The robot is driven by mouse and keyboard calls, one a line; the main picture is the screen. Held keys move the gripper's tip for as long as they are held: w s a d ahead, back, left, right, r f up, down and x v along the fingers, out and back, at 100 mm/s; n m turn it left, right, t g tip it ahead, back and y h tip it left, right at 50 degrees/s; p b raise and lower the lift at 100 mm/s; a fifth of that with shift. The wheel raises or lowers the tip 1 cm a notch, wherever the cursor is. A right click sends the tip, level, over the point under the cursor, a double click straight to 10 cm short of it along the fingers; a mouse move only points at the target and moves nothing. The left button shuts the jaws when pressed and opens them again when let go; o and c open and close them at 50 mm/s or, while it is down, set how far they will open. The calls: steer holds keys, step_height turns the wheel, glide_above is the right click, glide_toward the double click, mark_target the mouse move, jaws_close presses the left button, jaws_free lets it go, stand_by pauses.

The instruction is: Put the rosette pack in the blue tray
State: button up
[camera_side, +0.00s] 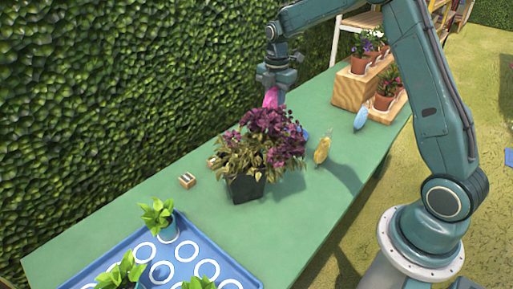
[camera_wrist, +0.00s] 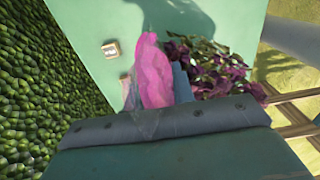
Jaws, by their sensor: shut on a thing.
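My gripper (camera_side: 271,92) is shut on a pink pack, which I take to be the rosette pack (camera_side: 271,98). It holds the pack beyond the purple-flowered plant, near the hedge side. In the wrist view the pink pack (camera_wrist: 153,70) fills the middle, with a clear, see-through part near the gripper; the fingertips are mostly hidden. The blue tray (camera_side: 222,258) with white rings lies at the near left end of the table, well away from my gripper. Several green leafy plants stand in it.
A dark pot of purple flowers (camera_side: 245,188) stands between my gripper and the tray. A yellow object (camera_side: 322,150) and a blue object (camera_side: 360,117) stand to the right. Small wooden blocks (camera_side: 187,180) lie near the hedge. Wooden steps (camera_side: 352,92) hold potted flowers.

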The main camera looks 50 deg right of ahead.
steer(key=w+a+n, duration=0.2)
steer(key=a+n, duration=0.1)
steer(key=a, duration=0.9)
steer(key=n, duration=0.6)
glide_above(185, 261)
step_height(185, 261, down, 15)
steer(key=shift+r, duration=0.15)
steer(key=shift+f, duration=2.1)
steer(key=shift+f, duration=0.2)
steer(key=o, duration=1)
